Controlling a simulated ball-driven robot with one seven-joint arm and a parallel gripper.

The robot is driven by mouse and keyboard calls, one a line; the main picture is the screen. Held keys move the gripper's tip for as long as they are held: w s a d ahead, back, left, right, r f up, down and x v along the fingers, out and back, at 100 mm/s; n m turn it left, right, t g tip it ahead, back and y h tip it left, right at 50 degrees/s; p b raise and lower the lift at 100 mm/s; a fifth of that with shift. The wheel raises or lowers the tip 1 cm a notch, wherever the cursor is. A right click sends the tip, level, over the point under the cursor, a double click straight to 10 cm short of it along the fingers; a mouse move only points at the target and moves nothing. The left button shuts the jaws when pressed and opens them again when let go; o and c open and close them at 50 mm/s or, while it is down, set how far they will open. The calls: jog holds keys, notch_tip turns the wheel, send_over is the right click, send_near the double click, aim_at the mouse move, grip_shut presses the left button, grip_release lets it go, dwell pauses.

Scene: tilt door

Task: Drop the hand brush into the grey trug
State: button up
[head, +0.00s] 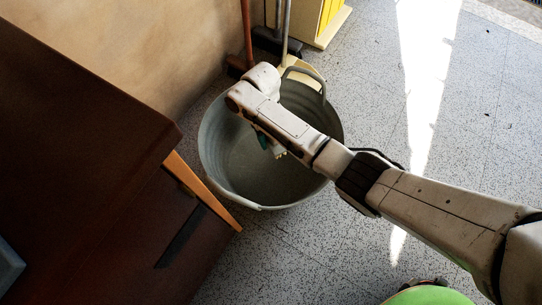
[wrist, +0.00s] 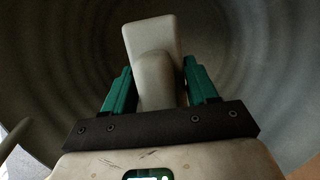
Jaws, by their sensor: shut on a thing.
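The grey trug (head: 222,160) stands on the speckled floor in the head view, with a raised handle at its far side. My gripper (head: 268,143) hangs over the inside of the trug, mostly hidden under my wrist. In the wrist view, my gripper's teal fingers (wrist: 158,78) are closed on either side of the pale beige hand brush (wrist: 151,40). Only a small pale part of the brush (head: 280,153) shows in the head view. The ridged trug wall (wrist: 255,60) surrounds the brush in the wrist view. Whether the brush touches the trug cannot be told.
A dark brown cabinet (head: 80,140) with an orange-brown edged, tilted door (head: 200,190) stands to the left of the trug. Brooms (head: 248,40) lean behind it near a yellow-sided box (head: 328,20). A green round thing (head: 430,295) is at the bottom. The floor at right is clear.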

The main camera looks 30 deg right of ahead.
jog(key=o, duration=1)
jog(key=p+v, duration=0.5)
jog(key=v, duration=0.6)
jog(key=shift+s+f, duration=0.1)
